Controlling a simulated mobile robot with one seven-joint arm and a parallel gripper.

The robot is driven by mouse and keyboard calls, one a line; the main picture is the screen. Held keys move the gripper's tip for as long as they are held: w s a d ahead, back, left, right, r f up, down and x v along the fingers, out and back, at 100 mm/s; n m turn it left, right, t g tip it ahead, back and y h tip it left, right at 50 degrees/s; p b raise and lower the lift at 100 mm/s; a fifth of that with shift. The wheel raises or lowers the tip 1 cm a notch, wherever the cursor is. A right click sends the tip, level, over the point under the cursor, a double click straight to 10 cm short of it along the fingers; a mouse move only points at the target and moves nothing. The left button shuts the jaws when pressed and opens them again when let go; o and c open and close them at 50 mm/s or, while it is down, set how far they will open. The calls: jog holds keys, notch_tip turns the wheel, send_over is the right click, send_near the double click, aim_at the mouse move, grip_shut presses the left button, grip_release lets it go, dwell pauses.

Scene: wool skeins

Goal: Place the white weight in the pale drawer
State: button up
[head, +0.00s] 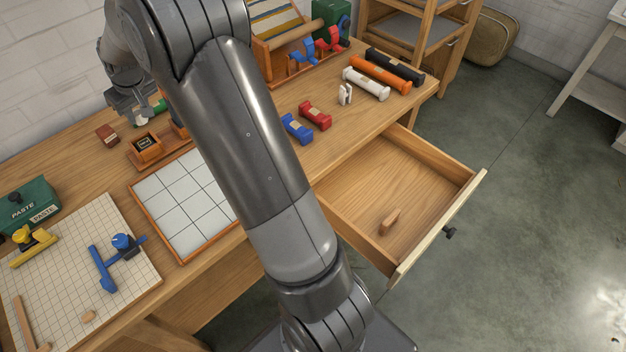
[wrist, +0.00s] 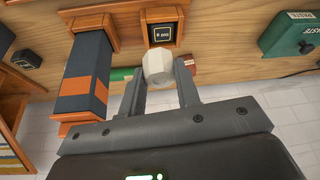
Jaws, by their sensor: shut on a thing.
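My gripper (wrist: 160,82) is shut on the white weight (wrist: 158,66), a small faceted pale piece between the two fingertips in the wrist view. In the head view my gripper (head: 133,112) is at the upper left, above the back part of the bench, and the weight cannot be made out there. The pale drawer (head: 441,240) stands pulled out at the right of the bench, with a pale front and a dark knob. A small wooden piece (head: 389,222) lies inside it, and the rest of its visible floor is bare.
Blue (head: 298,128) and red (head: 315,115) spools, a small white piece (head: 345,94) and long rolls (head: 380,75) lie on the bench near the drawer. A tiled tray (head: 185,200) and gridded board (head: 85,250) lie to the left. My arm hides the bench's middle.

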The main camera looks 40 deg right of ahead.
jog(key=s+d+r+m+h, duration=0.15)
jog(key=s+d, duration=0.25)
jog(key=d, duration=0.5)
jog(key=s+d+m, duration=0.2)
jog(key=s+d, duration=0.3)
jog(key=d, duration=0.3)
jog(key=s+d+r+m+h, duration=0.15)
jog(key=s+d, duration=0.25)
jog(key=d, duration=0.5)
jog(key=m+g+h, duration=0.1)
jog(key=m+g, duration=0.1)
jog(key=m, duration=0.6)
send_over(368, 197)
jog(key=f, duration=0.1)
jog(key=s+a+f+m+h, duration=0.1)
jog(key=s+f+m, duration=0.15)
jog(key=s, duration=0.95)
jog(key=shift+g, duration=0.3)
jog(key=f, duration=1.8)
jog(key=shift+a+f, duration=0.2)
jog(key=shift+f, duration=0.5)
jog(key=shift+w+f, duration=0.2)
jog(key=shift+w, duration=0.1)
jog(key=w+f, duration=0.2)
jog(key=w, duration=0.1)
jog(key=w+f, duration=0.2)
jog(key=w, duration=0.2)
jog(key=w+f, duration=0.2)
jog(key=w, duration=0.2)
jog(key=shift+f, duration=2.3)
